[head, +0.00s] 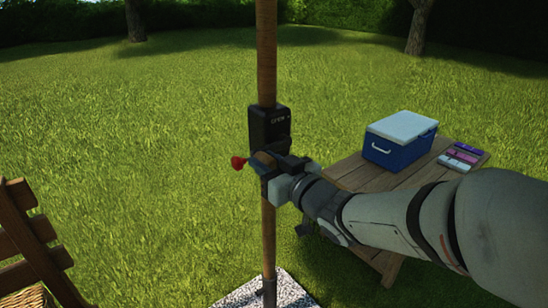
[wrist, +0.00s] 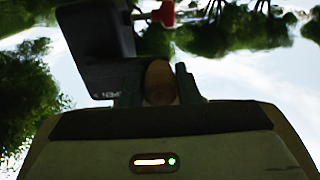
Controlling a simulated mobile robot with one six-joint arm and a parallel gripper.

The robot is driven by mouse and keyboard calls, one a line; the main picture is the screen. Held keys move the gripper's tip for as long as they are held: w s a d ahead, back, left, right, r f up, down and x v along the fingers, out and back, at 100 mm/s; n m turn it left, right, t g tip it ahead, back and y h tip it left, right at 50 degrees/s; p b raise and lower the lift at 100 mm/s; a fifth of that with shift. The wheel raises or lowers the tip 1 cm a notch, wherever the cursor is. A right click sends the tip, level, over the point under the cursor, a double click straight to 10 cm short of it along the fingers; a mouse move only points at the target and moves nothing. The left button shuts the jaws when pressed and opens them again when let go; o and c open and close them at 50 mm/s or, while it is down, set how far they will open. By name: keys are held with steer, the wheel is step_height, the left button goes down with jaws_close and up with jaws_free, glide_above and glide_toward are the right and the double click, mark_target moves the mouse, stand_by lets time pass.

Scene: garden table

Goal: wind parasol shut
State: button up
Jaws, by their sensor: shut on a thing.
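The parasol's wooden pole (head: 267,60) stands upright in the middle of the head view. A black crank housing (head: 268,122) with small white lettering is fixed on it; it also shows in the wrist view (wrist: 95,40). My gripper (head: 266,163) is at the lower part of the housing, shut on the wooden crank knob (wrist: 158,82), which sits between the two fingers in the wrist view. A red knob (head: 238,162) sticks out to the left, and it shows above the fingers in the wrist view (wrist: 166,13). The crank arm is mostly hidden. The parasol's canopy is out of view.
A wooden table (head: 350,178) stands right of the pole, under my arm, with a blue cooler with a white lid (head: 400,140) and a small tray of coloured items (head: 462,156). A wooden chair (head: 30,240) is at left. A speckled base slab (head: 290,290) lies below the pole.

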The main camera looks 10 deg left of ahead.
steer(key=w+d+f+b, duration=0.5)
steer(key=w+f, duration=0.1)
steer(key=f, duration=0.3)
steer(key=w+d+r+p, duration=0.5)
steer(key=w+r+p, duration=0.2)
steer(key=shift+w+d+p, duration=0.15)
steer(key=shift+d+p, duration=0.05)
steer(key=shift+p, duration=0.15)
stand_by(0.5)
